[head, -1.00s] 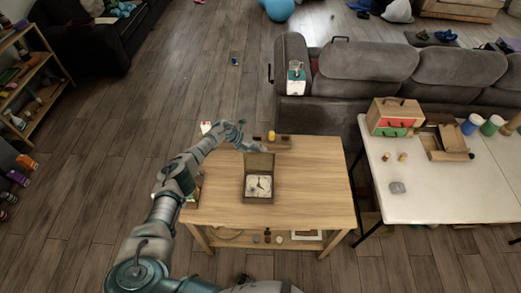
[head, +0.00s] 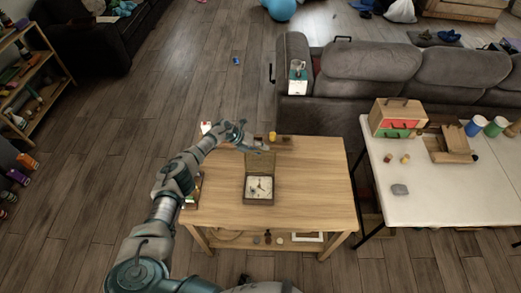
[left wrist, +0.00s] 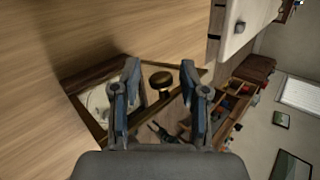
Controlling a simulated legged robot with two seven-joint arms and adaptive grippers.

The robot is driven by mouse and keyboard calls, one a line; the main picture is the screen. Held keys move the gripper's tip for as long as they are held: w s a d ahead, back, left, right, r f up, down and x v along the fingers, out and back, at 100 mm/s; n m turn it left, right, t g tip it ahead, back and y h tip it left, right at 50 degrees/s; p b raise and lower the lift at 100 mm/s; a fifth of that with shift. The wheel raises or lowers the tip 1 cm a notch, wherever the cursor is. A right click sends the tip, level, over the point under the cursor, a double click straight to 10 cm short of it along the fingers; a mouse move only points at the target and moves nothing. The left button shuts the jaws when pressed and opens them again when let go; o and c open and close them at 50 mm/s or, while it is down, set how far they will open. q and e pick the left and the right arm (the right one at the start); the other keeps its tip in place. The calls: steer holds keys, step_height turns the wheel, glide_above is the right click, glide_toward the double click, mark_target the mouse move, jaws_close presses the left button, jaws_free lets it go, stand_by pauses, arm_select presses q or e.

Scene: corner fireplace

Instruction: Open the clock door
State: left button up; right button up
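The clock (head: 259,188) is a small brown box with a white face, lying face up on the wooden table. Its door (head: 260,162) stands raised at the far side of the face, so the face is uncovered. My left gripper (head: 250,143) is just beyond the raised door. In the left wrist view the two fingers of my left gripper (left wrist: 160,82) are open and apart. Whether a finger touches the door is unclear. My right gripper is not in view.
The wooden table (head: 315,190) has clear room right of the clock. A small yellow item (head: 272,136) stands near its back edge. A white table (head: 440,195) with boxes and cups stands to the right. A grey sofa (head: 365,75) is behind.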

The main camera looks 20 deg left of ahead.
arm_select(q)
steer(key=v, duration=1.2)
steer(key=shift+f, duration=0.1)
